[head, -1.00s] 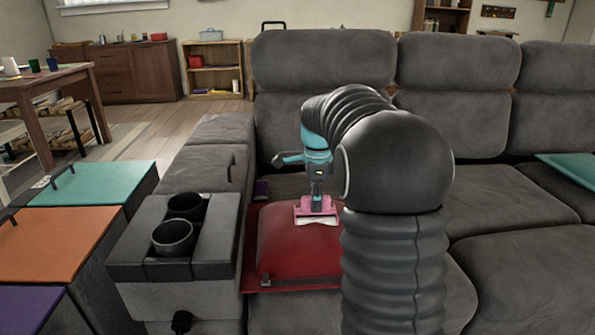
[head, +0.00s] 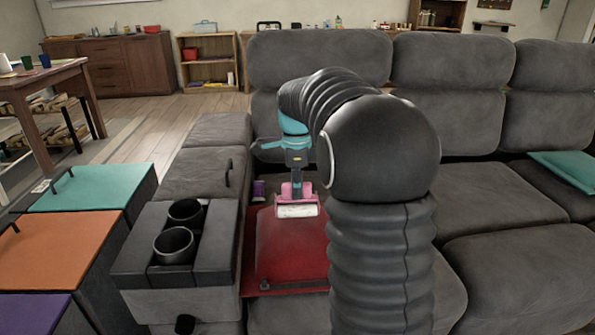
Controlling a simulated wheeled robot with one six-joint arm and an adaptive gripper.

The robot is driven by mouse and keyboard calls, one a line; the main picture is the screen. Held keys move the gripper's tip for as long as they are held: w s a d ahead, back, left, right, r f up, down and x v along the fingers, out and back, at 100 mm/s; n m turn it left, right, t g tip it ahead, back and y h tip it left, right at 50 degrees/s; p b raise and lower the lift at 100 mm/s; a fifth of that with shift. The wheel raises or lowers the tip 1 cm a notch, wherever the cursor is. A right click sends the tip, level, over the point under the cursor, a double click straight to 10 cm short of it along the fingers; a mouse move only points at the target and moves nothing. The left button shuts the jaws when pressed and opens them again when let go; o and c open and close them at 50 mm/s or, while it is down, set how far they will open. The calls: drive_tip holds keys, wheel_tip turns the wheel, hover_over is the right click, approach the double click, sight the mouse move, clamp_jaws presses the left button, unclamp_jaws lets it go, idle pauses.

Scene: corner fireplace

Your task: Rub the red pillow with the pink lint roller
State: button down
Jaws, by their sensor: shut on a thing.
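The red pillow (head: 285,255) lies flat on the grey sofa seat, just right of the cup-holder armrest. The pink lint roller (head: 297,205) has a white roll at its lower end, which is at the pillow's far part. I cannot tell for sure whether the roll touches the cloth. My gripper (head: 296,172) points down and is shut on the lint roller's handle. My black arm hides the right side of the pillow.
The armrest with two dark cups (head: 174,245) stands close left of the pillow. A small purple can (head: 259,190) is just beyond the pillow. A teal pillow (head: 568,170) lies on the far right seat. Teal, orange and purple lidded boxes (head: 92,188) stand at the left.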

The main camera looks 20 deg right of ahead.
drive_tip(key=shift+r+p, duration=0.4)
drive_tip(key=shift+r, duration=0.75)
